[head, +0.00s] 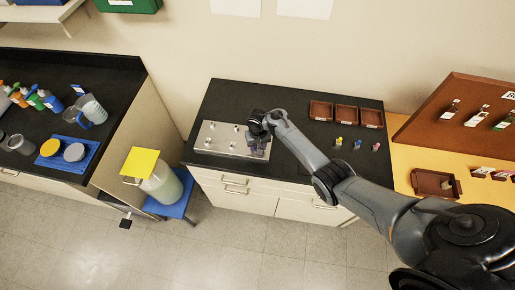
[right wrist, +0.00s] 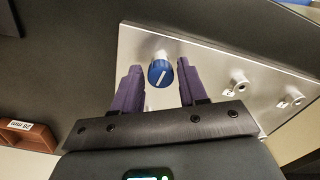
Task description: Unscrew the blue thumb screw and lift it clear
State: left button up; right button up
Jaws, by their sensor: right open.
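The blue thumb screw (right wrist: 160,73) has a round head with a white line across it. In the right wrist view it stands at the edge of the light metal plate (right wrist: 215,75). My right gripper (right wrist: 156,82) is open, with one purple finger on each side of the screw. A gap shows between each finger and the screw. In the head view the plate (head: 215,146) lies on the black bench, and my right gripper (head: 258,140) is over its right end, hiding the screw. My left gripper is in neither view.
The plate bears several other silver fittings (right wrist: 239,84). On the black bench top (head: 290,105), brown trays (head: 346,114) stand at the back right, with small coloured pieces (head: 339,141) in front of them.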

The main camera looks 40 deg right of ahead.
jog(key=m, duration=0.4)
jog(key=shift+a, duration=0.15)
jog(key=shift+m, duration=0.6)
jog(key=shift+w+r, duration=0.1)
grip_shut()
dwell(0.9)
